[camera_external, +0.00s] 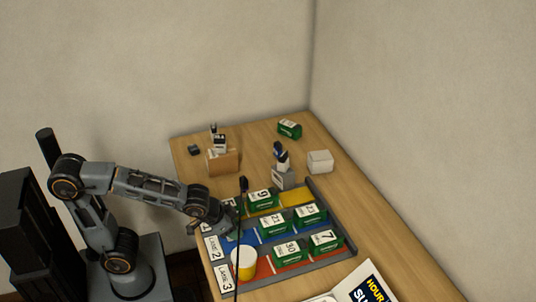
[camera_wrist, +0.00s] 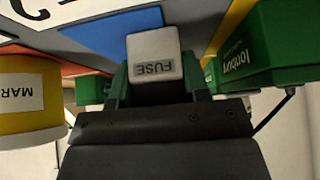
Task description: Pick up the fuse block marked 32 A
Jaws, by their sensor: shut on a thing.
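A small white block marked FUSE (camera_wrist: 153,68) sits between my gripper's jaws (camera_wrist: 155,88) in the wrist view, its lettering upside down. My gripper is shut on it. No 32 A marking can be read on the side that shows. In the external view my gripper (camera_external: 226,222) is low over the left end of the lane tray, near the lane labels. My wrist hides the held block there, and I cannot tell whether the block touches the tray.
The tray (camera_external: 325,262) has yellow, blue and red lanes with several green numbered boxes (camera_external: 290,250). A yellow-and-white cylinder (camera_external: 243,262) stands close to my gripper. A cardboard box (camera_external: 222,162), a pen holder (camera_external: 284,178) and a white box (camera_external: 320,161) stand behind.

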